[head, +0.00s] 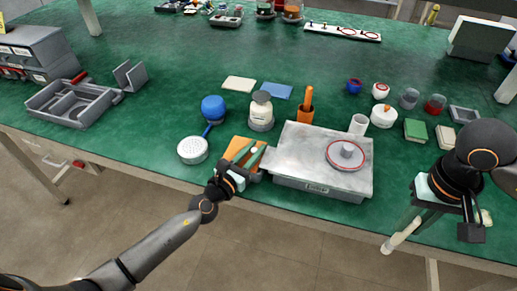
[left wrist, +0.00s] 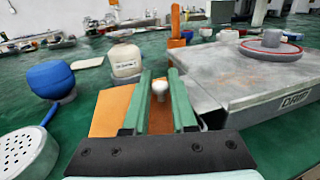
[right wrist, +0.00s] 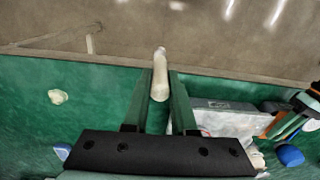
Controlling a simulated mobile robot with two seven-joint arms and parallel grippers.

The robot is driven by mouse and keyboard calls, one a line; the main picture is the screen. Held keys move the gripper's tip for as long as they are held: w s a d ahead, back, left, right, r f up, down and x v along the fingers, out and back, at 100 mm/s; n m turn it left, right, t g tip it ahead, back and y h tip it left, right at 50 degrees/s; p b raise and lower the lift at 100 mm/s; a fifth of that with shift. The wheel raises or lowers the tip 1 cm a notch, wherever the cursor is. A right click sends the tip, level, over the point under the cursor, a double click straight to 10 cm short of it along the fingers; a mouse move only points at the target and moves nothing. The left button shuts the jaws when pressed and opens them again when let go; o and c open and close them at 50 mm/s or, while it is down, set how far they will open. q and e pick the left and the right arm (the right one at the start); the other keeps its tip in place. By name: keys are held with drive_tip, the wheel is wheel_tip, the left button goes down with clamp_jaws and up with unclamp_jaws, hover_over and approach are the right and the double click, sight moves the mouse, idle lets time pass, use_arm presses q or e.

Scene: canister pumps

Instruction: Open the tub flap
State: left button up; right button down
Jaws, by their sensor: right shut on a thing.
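The grey tub (head: 322,188) stands near the table's front edge with its flat, scuffed top lying level. A grey knob (head: 346,151) with a red ring (head: 346,163) around it rests on that top; I cannot tell the flap's edge. My left gripper (head: 247,154) is open just left of the tub, over an orange board (left wrist: 112,108). In the left wrist view, a small white knob (left wrist: 160,88) shows between its fingers; I see no contact. My right gripper (right wrist: 158,100) is shut on a white cylinder (right wrist: 160,75), held over the front edge, right of the tub.
A white perforated shower-like head (head: 193,150) and blue ball (head: 213,107) stand left of the left gripper. A white jar (head: 261,113), orange holder (head: 306,112) and white cup (head: 358,125) stand behind the tub. A green block (head: 415,130) stands right. Open green table lies further back.

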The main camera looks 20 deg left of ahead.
use_arm(q)
clamp_jaws()
idle(0.9)
